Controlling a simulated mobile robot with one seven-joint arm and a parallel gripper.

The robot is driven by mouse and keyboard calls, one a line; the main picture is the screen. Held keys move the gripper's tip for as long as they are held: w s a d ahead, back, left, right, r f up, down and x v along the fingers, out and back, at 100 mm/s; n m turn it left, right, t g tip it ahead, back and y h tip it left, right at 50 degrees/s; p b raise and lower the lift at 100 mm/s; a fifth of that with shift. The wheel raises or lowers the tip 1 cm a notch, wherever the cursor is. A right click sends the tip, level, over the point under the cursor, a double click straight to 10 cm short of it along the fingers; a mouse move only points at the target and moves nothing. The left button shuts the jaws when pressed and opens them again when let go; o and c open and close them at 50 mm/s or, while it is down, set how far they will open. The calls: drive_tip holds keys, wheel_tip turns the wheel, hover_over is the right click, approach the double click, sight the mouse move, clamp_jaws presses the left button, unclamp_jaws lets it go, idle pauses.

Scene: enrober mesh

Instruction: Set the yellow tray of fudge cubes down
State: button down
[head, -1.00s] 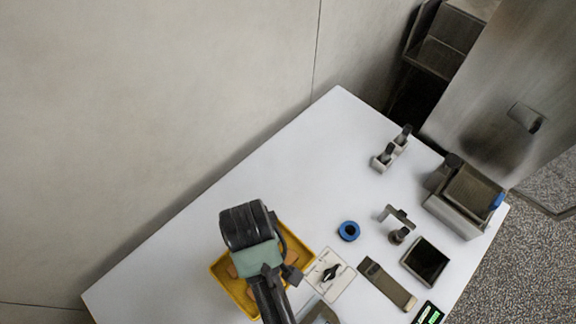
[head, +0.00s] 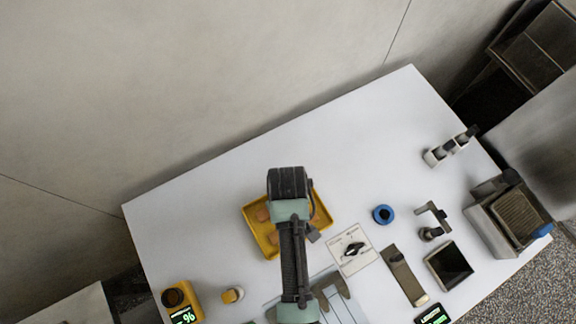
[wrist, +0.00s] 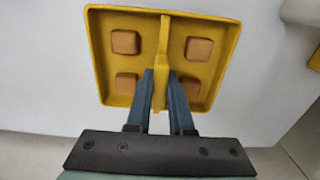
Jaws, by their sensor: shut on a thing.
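The yellow tray (head: 262,240) is over the white table, partly hidden behind my arm in the head view. In the wrist view the tray (wrist: 102,50) shows whole, with brown fudge cubes (wrist: 126,42) in its corners and a raised yellow rib (wrist: 163,40) across its middle. My gripper (wrist: 162,78) is shut on this rib, one dark finger on each side. The gripper's fingers are hidden in the head view. I cannot tell whether the tray's underside touches the table.
The white table (head: 330,125) is clear behind the tray. To the right are a white plate with a black knob (head: 353,250), a blue ring (head: 383,214), a dark open box (head: 449,265) and a metal machine (head: 507,222). A yellow device with a display (head: 181,302) stands front left.

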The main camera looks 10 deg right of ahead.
drive_tip(key=shift+f, duration=1.25)
drive_tip(key=shift+f, duration=0.15)
drive_tip(key=c, duration=0.8)
unclamp_jaws()
